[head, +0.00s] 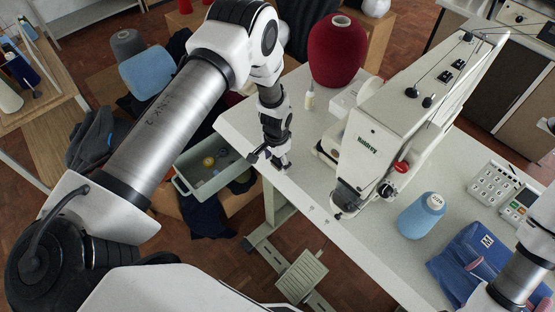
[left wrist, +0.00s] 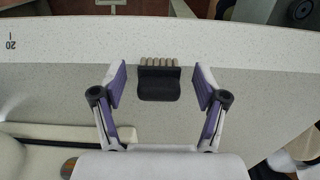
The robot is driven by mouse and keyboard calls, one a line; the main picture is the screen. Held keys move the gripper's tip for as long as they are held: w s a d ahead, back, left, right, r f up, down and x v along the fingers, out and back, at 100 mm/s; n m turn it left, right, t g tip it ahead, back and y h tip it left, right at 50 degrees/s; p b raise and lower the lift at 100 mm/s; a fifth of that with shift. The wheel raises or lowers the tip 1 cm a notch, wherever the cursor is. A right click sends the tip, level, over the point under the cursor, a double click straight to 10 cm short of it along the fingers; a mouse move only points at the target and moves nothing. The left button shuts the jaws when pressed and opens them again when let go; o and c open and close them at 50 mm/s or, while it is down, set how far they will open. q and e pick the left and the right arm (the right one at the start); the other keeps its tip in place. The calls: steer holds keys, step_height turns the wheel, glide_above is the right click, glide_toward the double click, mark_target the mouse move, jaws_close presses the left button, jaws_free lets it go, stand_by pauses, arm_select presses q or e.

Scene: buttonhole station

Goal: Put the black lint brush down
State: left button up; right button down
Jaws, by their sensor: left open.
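The black lint brush (left wrist: 159,86) shows in the left wrist view, with a row of tan bristles along its far edge. It appears to rest on the pale speckled table top (head: 300,97). My left gripper (head: 271,162) is at the table's left edge in the head view. In the left wrist view its fingers (left wrist: 161,80) are open, one on each side of the brush, with a visible gap on both sides. In the head view the brush is too small and hidden to make out clearly. My right gripper is out of view; only part of that arm shows.
The white sewing machine (head: 385,135) stands right of my left gripper. A dark red thread cone (head: 337,52) is behind. A blue cone (head: 421,215) and a blue pouch (head: 468,262) are at right. An open drawer (head: 190,190) hangs left of the gripper.

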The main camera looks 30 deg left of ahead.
arm_select(q)
steer(key=shift+s, duration=0.1)
steer(key=c, duration=1.2)
steer(key=shift+r, duration=0.15)
steer(key=shift+c, duration=0.2)
